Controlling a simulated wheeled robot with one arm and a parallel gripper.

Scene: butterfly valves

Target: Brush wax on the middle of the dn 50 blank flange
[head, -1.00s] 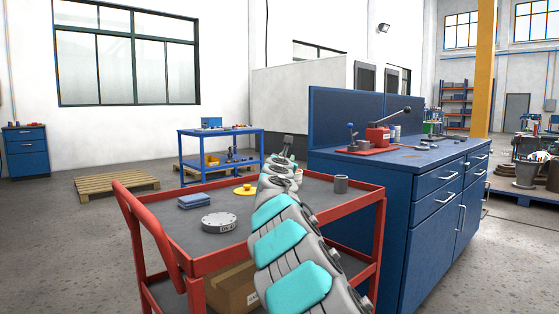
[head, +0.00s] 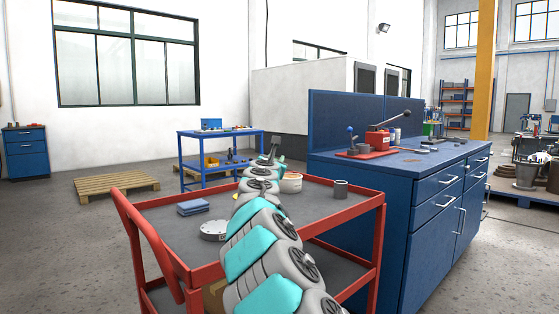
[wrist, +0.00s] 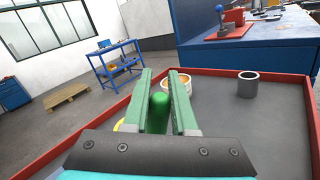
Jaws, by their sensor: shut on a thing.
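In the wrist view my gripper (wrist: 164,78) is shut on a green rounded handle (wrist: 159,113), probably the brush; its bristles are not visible. In the head view my gripper (head: 270,158) is above the far part of the red cart, small and partly hidden by my arm. A round grey disc flange (head: 213,231) lies on the cart, partly covered by my arm; its marking is too small to read. A round tin with pale orange contents (head: 291,183), likely the wax, stands near the cart's far edge. It also shows beyond my fingers in the wrist view (wrist: 179,98).
A folded blue cloth (head: 193,208) lies left on the red-rimmed cart (head: 165,199). A grey cylinder (head: 341,188) stands at the right. A yellow object (wrist: 118,125) is mostly hidden behind my gripper. The blue workbench (head: 405,175) borders the cart on the right.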

